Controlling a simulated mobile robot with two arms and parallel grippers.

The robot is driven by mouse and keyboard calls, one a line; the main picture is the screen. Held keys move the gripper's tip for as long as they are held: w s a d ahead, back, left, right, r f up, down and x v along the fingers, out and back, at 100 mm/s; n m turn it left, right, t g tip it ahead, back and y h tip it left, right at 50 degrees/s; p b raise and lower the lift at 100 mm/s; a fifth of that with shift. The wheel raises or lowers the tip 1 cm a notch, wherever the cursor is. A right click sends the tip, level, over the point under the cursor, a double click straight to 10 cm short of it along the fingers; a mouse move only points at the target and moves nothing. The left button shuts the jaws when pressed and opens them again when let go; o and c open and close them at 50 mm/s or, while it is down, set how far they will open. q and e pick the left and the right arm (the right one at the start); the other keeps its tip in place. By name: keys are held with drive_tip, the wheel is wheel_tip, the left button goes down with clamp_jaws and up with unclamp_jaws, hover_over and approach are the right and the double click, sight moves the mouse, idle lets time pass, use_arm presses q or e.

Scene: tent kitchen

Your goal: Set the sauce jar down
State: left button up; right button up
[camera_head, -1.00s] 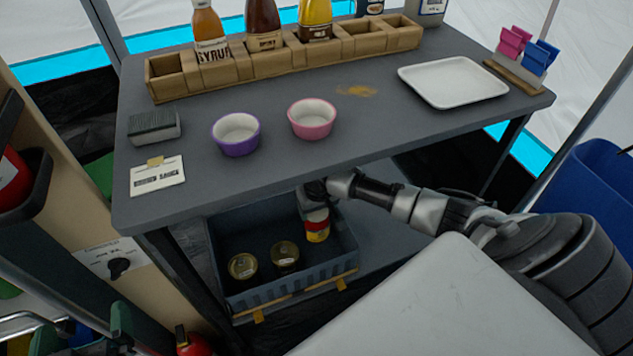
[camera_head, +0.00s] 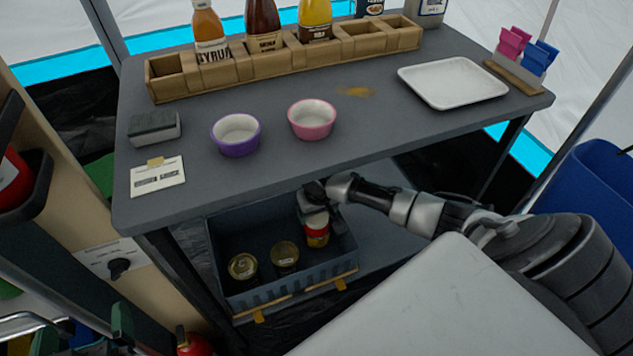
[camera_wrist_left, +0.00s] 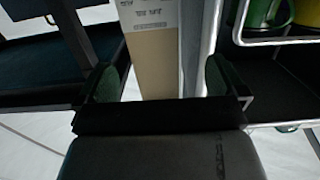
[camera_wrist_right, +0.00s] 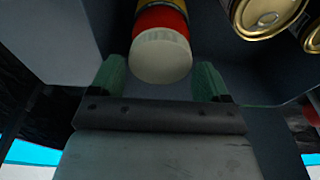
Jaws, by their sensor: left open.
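The sauce jar (camera_head: 317,234) has a pale cap and a red and yellow body. It is upright inside the blue-grey crate (camera_head: 290,291) under the table, near the crate's back right corner. My right gripper (camera_head: 318,207) reaches in from the right and is shut on the jar near its cap. The right wrist view shows the pale cap (camera_wrist_right: 161,56) between the green fingertips (camera_wrist_right: 160,77). I cannot tell whether the jar's base touches the crate floor. My left gripper (camera_wrist_left: 160,80) is open and empty, away from the table, with a beige panel beyond it.
The tabletop (camera_head: 400,135) above holds a purple bowl (camera_head: 236,135), a pink bowl (camera_head: 312,119), a white tray (camera_head: 453,83) and a wooden bottle rack (camera_head: 270,62).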

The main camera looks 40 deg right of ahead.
drive_tip(key=shift+o, duration=1.2)
drive_tip(key=shift+r, duration=0.15)
drive_tip(key=shift+r, duration=0.35)
drive_tip(key=r, duration=0.2)
drive_tip(key=r+p, duration=0.1)
drive_tip(key=shift+s+r, duration=0.2)
drive_tip(key=shift+r, duration=0.15)
drive_tip(key=s+a+r+n+t+y+p, duration=0.1)
drive_tip(key=s+a+r+n+t+y, duration=0.1)
drive_tip(key=s+a, duration=0.5)
drive_tip(key=s+a+r+n+t+y+p, duration=0.1)
drive_tip(key=s+a+r+n, duration=0.2)
drive_tip(key=a, duration=0.5)
use_arm(q)
drive_tip(key=s+a+f+g+y, duration=0.2)
drive_tip(key=s+a+f+g, duration=0.1)
drive_tip(key=s+f+g, duration=0.3)
drive_tip(key=shift+s+a+f+g+y, duration=0.15)
drive_tip(key=shift+s+f+g+y, duration=0.2)
drive_tip(key=shift+f+g, duration=0.7)
use_arm(e)
drive_tip(key=s+d+r+t+h, duration=0.1)
drive_tip(key=s+r+t, duration=0.2)
drive_tip(key=s+r, duration=0.3)
drive_tip(key=shift+s+d+r, duration=0.2)
drive_tip(key=shift+s+r, duration=0.1)
drive_tip(key=shift+s, duration=0.8)
